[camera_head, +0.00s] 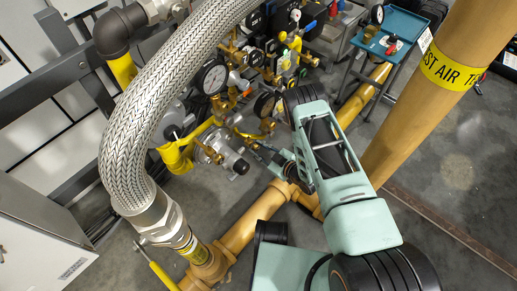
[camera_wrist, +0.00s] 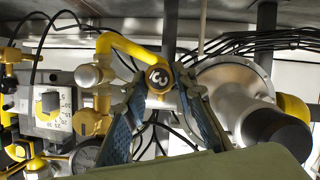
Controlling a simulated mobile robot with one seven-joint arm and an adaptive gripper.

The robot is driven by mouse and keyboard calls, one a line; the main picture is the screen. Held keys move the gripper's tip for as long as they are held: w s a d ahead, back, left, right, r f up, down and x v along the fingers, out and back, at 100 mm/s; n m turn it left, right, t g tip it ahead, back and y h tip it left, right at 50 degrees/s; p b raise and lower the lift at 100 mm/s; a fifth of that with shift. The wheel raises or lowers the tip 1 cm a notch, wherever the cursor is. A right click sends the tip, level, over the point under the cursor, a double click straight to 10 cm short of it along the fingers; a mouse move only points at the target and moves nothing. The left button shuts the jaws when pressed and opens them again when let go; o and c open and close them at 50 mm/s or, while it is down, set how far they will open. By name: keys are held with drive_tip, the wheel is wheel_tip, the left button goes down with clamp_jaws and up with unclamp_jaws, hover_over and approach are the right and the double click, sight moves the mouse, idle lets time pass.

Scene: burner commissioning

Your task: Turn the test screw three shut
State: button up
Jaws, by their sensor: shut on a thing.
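Test screw three, a brass-coloured cap with a black disc marked "3" (camera_wrist: 159,78), is in the middle of the wrist view. My gripper (camera_wrist: 163,92) has its two blue-padded fingers on either side of it, shut on it. In the head view my gripper (camera_head: 254,143) reaches left into the brass and yellow pipework; the screw is too small and crowded there to make out. The screw's turned position cannot be told.
A yellow bent pipe (camera_wrist: 128,46) runs close above the fingers. A grey dial box (camera_wrist: 47,104) is left, and a round metal housing (camera_wrist: 232,88) right. In the head view, pressure gauges (camera_head: 211,77), a braided hose (camera_head: 132,120) and a thick yellow pipe (camera_head: 250,220) crowd the arm.

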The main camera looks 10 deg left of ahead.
drive_tip(key=shift+c, duration=1.4)
drive_tip(key=m+g, duration=0.1)
drive_tip(key=m+g+y, duration=0.1)
drive_tip(key=m, duration=0.1)
drive_tip(key=shift+w+d, duration=0.1)
drive_tip(key=shift+w, duration=0.15)
drive_tip(key=m+g+y, duration=0.1)
drive_tip(key=m, duration=0.1)
drive_tip(key=shift+w+m, duration=0.1)
drive_tip(key=shift+m, duration=0.2)
drive_tip(key=shift+m+g+y, duration=0.8)
drive_tip(key=shift+m+g, duration=0.1)
drive_tip(key=shift+m, duration=0.5)
drive_tip(key=o, duration=1.2)
drive_tip(key=shift+f, duration=0.1)
drive_tip(key=shift+c, duration=0.2)
